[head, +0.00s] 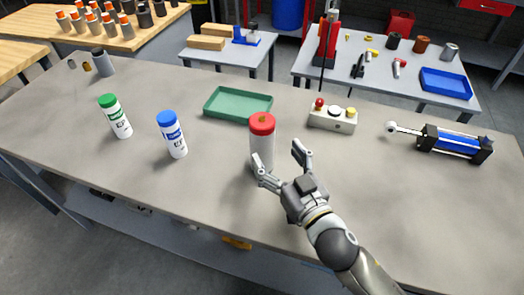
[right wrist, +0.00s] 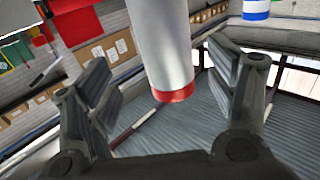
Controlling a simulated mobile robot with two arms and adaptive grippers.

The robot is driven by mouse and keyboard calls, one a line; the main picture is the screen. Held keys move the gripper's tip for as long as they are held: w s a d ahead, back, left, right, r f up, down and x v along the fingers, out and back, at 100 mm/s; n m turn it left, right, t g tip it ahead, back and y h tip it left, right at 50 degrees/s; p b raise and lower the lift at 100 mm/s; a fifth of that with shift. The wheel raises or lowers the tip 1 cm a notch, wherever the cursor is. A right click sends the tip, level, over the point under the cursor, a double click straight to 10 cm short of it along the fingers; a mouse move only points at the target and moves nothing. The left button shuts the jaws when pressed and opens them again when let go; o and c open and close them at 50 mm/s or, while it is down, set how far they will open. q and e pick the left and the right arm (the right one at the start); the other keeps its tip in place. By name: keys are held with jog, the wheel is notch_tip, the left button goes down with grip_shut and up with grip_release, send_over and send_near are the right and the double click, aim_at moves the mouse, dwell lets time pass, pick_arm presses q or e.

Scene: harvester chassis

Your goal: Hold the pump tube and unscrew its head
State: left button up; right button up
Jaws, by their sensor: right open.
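The pump tube (head: 263,150), white with a red head (head: 262,123), stands upright on the grey workbench. My right gripper (head: 280,158) is open at the tube's lower right, with one finger crossing in front of the tube's lower body. In the right wrist view the white tube (right wrist: 163,45) with a red end (right wrist: 172,95) lies between the spread fingers (right wrist: 160,85), with a gap on both sides. I see no firm contact. My left gripper is not in view.
A green-capped bottle (head: 115,117) and a blue-capped bottle (head: 172,135) stand to the left. A green tray (head: 238,115) lies behind. A button box (head: 332,117) and a blue cylinder actuator (head: 455,142) are to the right. The bench front-left is clear.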

aim_at(268, 147)
jog(key=shift+x, duration=0.95)
jog(key=p+x, duration=0.1)
jog(key=x, duration=0.3)
jog(key=shift+w+a+r+p, duration=0.15)
jog(key=shift+a+r+p, duration=0.05)
jog(key=shift+a+p, duration=0.2)
jog(key=shift+w+a+f, duration=0.1)
jog(key=shift+w+a, duration=0.05)
jog(key=shift+w, duration=0.2)
jog(key=shift+s, duration=0.1)
grip_shut()
jog(key=shift+r, duration=0.2)
